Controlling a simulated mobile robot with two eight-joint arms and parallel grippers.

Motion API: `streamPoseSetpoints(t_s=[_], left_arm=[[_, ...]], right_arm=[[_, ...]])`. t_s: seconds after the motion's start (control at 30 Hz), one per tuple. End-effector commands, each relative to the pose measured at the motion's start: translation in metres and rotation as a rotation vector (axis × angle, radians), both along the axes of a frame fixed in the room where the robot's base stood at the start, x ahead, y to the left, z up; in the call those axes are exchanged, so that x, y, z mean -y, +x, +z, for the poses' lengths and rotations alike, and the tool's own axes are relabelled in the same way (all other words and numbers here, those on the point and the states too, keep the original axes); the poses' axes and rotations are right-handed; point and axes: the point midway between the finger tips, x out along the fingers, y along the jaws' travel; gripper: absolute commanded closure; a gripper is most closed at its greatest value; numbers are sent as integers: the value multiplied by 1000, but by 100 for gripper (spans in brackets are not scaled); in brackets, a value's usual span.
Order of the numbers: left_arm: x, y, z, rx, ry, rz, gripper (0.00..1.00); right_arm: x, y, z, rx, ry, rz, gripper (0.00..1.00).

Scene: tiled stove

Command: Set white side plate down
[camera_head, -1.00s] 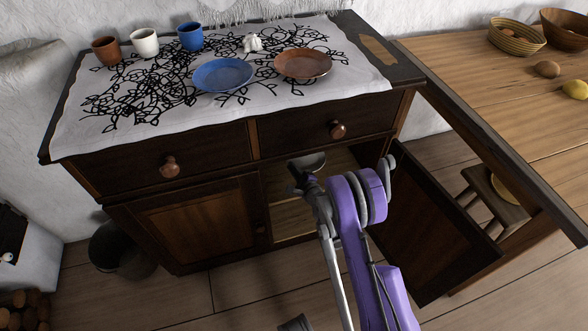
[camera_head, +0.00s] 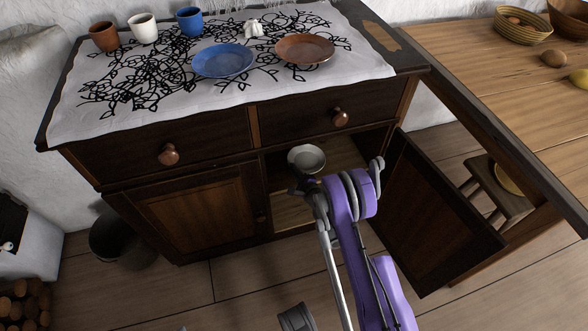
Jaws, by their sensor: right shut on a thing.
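The white side plate (camera_head: 308,157) shows pale grey in the shaded opening of the cabinet's right compartment. My right gripper (camera_head: 302,184) is shut on its near edge, at the front of the opening. The plate's face shows, seemingly tilted towards me; its lower edge is hidden behind the gripper. I cannot tell whether it touches anything inside. My left gripper is not in view.
The cabinet's right door (camera_head: 430,220) stands open, to the right of my arm; the left door (camera_head: 190,213) is shut. Blue (camera_head: 223,60) and brown (camera_head: 304,48) plates and several cups sit on the cloth above. A wooden table (camera_head: 530,100) stands right.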

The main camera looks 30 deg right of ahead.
Motion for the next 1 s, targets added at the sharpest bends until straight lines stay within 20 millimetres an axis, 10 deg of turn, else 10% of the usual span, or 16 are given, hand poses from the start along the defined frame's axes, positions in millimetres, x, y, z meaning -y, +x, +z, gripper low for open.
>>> streamPoseSetpoints(t_s=[0.27, 0.47, 1.0], left_arm=[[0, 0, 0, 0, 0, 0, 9], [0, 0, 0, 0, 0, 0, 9], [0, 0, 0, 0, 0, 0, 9]], right_arm=[[0, 0, -6, 0, 0, 0, 100], [0, 0, -6, 0, 0, 0, 65], [0, 1, 10, 0, 0, 2, 65]])
